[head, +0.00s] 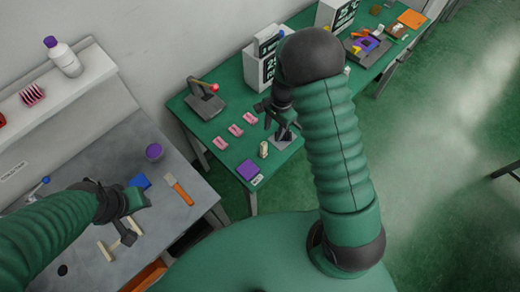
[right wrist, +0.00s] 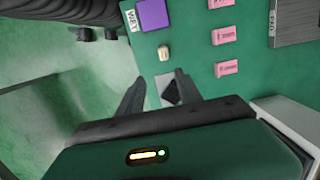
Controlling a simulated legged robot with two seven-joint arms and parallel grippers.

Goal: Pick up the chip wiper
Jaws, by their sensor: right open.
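No object is clearly marked as the chip wiper. An orange-handled flat tool (head: 179,190) with a pale end lies on the grey bench at left and may be it. My left gripper (head: 133,217) is left of and below this tool, apart from it, fingers spread and seemingly empty. My right gripper (head: 277,117) is over the green table. In the right wrist view the right gripper (right wrist: 158,90) is open, above a small grey plate (right wrist: 164,103) with a dark piece (right wrist: 172,92) on it. Nothing shows held between its fingers.
The green table (head: 215,130) holds pink blocks (head: 235,130), a purple block (head: 247,170), a small cream object (head: 264,150) and a red-knobbed lever fixture (head: 205,100).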

